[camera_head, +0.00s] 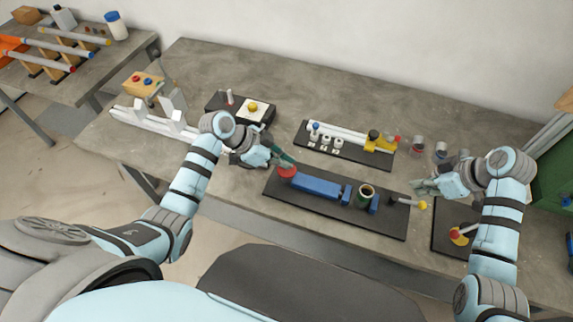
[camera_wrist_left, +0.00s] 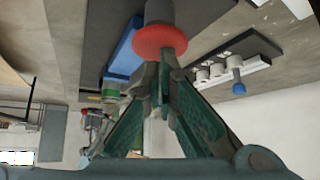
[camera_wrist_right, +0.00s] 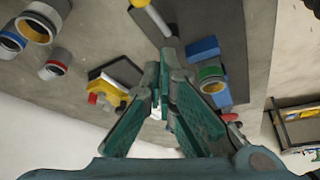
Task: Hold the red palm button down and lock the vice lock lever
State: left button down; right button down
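The red palm button (camera_head: 287,172) stands at the left end of a dark base plate, beside the blue vice (camera_head: 318,187). My left gripper (camera_head: 289,161) is shut, its tips at the button's edge; I cannot tell if the button is pressed. In the left wrist view the red button (camera_wrist_left: 160,41) is right at the fingertips (camera_wrist_left: 164,66). The vice lock lever (camera_head: 405,202), a grey bar with a yellow tip, sticks out at the plate's right end. My right gripper (camera_head: 416,185) is shut and empty, apart from the lever; the lever (camera_wrist_right: 152,22) is beyond its fingertips (camera_wrist_right: 166,62).
A plate with white rail and yellow clamp (camera_head: 378,142) lies behind the vice. Metal cups (camera_head: 418,143) stand at the back right. Another dark plate with a red and yellow knob (camera_head: 457,236) is at the right. A box with a yellow button (camera_head: 252,107) is at back left.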

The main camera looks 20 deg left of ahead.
aim_at(412, 203)
dwell(0.3)
jog(key=shift+s, duration=0.1)
jog(key=c, duration=2.4)
grip_release()
jog(key=c, duration=1.7)
grip_release()
jog(key=s+d+r+n, duration=0.2)
jog(key=d+r+n, duration=0.1)
jog(key=d+n, duration=0.35)
jog(key=shift+g, duration=0.3)
jog(key=x, duration=1.1)
jog(key=shift+a, duration=0.35)
jog(key=shift+c, duration=0.6)
